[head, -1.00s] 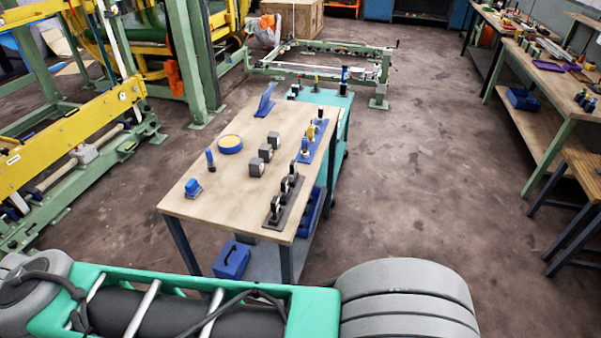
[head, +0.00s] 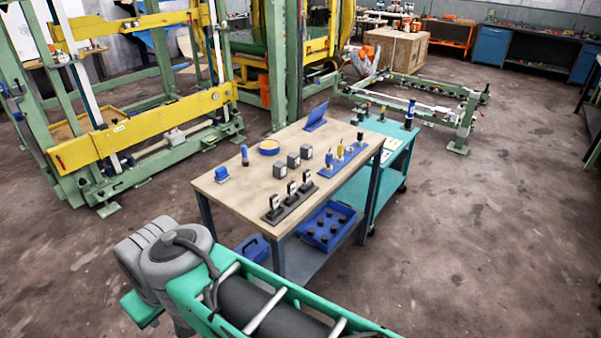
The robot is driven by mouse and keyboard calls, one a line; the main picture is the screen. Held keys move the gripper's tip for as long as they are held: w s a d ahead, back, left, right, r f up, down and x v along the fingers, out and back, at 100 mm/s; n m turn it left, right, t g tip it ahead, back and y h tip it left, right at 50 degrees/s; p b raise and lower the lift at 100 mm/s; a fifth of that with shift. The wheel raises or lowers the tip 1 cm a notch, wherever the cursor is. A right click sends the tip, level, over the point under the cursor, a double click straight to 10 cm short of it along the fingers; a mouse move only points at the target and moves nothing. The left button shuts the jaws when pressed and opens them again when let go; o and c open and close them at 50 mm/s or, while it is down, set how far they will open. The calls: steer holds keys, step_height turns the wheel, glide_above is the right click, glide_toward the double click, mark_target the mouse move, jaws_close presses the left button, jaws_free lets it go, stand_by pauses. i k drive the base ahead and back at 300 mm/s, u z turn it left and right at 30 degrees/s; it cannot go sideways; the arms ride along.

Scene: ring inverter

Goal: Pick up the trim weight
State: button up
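A wooden-topped table (head: 240,199) stands in the middle of the head view. Several dark grey blocks with pale faces sit in a row on it, such as a front block (head: 279,169) and a middle block (head: 293,160); any of them may be the trim weight, but I cannot tell which thing it is. A dark rack (head: 290,207) with upright black-and-white pieces stands at the table's front right edge. My gripper is not in view. My own teal and grey parts fill the bottom, apart from the table.
The tabletop also holds a blue rack (head: 345,158), a round yellow-topped blue dish (head: 269,147) and a blue stand (head: 316,117). A blue bin (head: 328,226) sits on the lower shelf. A teal cart (head: 378,165) adjoins the right side. The floor (head: 480,240) at right is clear.

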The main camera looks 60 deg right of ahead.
mark_target(279, 170)
steer(key=z, duration=0.35)
steer(key=i, duration=1.65)
steer(key=z, duration=0.05)
